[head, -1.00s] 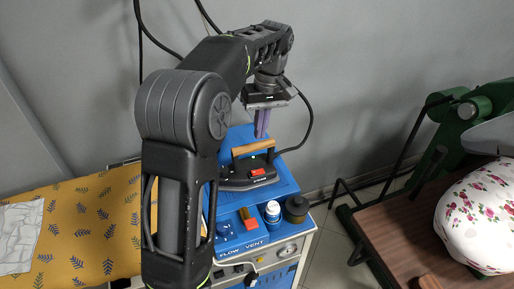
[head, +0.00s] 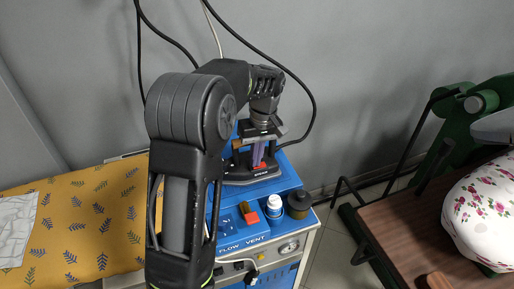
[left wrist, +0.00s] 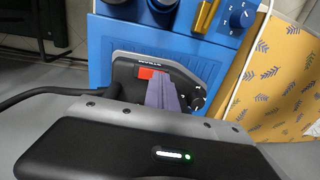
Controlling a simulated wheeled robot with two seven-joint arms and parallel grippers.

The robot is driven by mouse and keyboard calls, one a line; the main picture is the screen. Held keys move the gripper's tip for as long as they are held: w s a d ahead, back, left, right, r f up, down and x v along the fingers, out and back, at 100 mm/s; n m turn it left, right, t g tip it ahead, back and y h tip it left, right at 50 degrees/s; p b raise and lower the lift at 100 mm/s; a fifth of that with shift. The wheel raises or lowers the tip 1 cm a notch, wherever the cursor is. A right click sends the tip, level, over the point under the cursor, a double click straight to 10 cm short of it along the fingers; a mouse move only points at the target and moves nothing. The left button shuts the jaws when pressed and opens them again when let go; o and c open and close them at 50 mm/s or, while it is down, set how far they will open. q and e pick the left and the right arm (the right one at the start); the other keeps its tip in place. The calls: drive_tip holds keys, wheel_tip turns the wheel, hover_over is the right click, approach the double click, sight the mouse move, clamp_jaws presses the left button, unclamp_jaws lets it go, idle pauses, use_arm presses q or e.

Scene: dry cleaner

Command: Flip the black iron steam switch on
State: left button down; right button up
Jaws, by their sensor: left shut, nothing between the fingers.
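The black iron (head: 252,174) stands on the blue top of the steam unit (head: 284,183). Its red switch (head: 261,166) shows beside my fingertips; it also shows in the left wrist view as a red-orange rectangle (left wrist: 150,73). My left gripper (head: 257,161) points down over the iron, shut and empty, its purple fingers close to the switch. In the left wrist view the fingers (left wrist: 172,98) lie just beside the switch; I cannot tell whether they touch it. My arm and gripper hide much of the iron's handle. My right gripper is not in view.
A white-capped bottle (head: 273,206) and a dark jar (head: 299,204) stand at the unit's front. A yellow patterned ironing board (head: 90,215) is at the left. A brown table (head: 420,222) with a floral padded form (head: 482,212) is at the right.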

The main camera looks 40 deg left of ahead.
use_arm(q)
drive_tip(key=shift+f, duration=0.1)
drive_tip(key=shift+s+a+f+b, duration=0.1)
drive_tip(key=shift+f+b, duration=0.15)
drive_tip(key=shift+b, duration=0.2)
drive_tip(key=shift+t, duration=0.3)
drive_tip(key=shift+s+r, duration=0.1)
drive_tip(key=shift+w+d, duration=0.2)
drive_tip(key=shift+w+d+r+p, duration=0.1)
drive_tip(key=shift+w+p, duration=0.05)
drive_tip(key=shift+p, duration=0.15)
drive_tip(key=shift+w+d, duration=0.25)
drive_tip(key=shift+w, duration=0.2)
